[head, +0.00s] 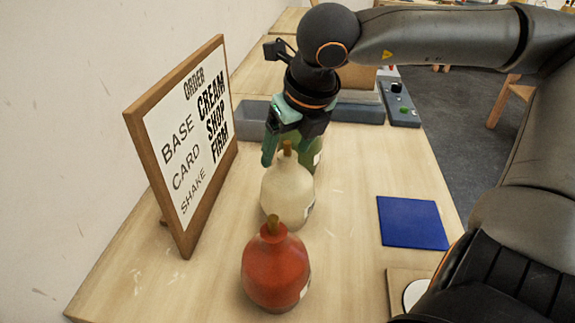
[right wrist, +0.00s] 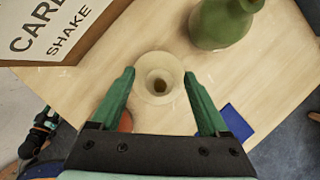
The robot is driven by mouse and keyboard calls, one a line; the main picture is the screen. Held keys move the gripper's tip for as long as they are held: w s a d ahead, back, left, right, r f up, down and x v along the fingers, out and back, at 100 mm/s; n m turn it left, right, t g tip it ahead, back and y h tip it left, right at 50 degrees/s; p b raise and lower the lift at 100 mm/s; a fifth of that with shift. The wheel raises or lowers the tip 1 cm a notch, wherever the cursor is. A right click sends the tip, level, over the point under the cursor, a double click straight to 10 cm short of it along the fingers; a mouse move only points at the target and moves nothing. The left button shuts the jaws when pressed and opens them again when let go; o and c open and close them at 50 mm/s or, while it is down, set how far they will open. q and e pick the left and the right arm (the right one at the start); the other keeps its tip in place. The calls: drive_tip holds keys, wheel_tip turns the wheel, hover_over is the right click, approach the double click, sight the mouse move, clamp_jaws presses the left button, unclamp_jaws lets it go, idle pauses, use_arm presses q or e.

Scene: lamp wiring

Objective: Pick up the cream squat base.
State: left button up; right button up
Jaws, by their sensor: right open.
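The cream squat base (head: 287,195) stands upright on the table, between a red base and a green base, with a brown plug-like tip at its neck. My right gripper (head: 289,153) is above it, pointing down, its green fingers open near the neck. In the right wrist view the cream base (right wrist: 160,92) is seen from above, its neck opening between the open fingertips of the right gripper (right wrist: 159,76). I cannot tell whether the fingers touch it. My left gripper is not in view.
The red base (head: 275,272) stands in front; the green base (right wrist: 221,20) is close behind. A framed order sign (head: 183,145) stands at left. A blue mat (head: 412,222) lies at right. Grey trays (head: 358,112) and a panel with knobs (head: 402,108) are at the back.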

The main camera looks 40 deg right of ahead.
clamp_jaws()
idle(0.7)
drive_tip(key=shift+r, duration=0.1)
idle(0.6)
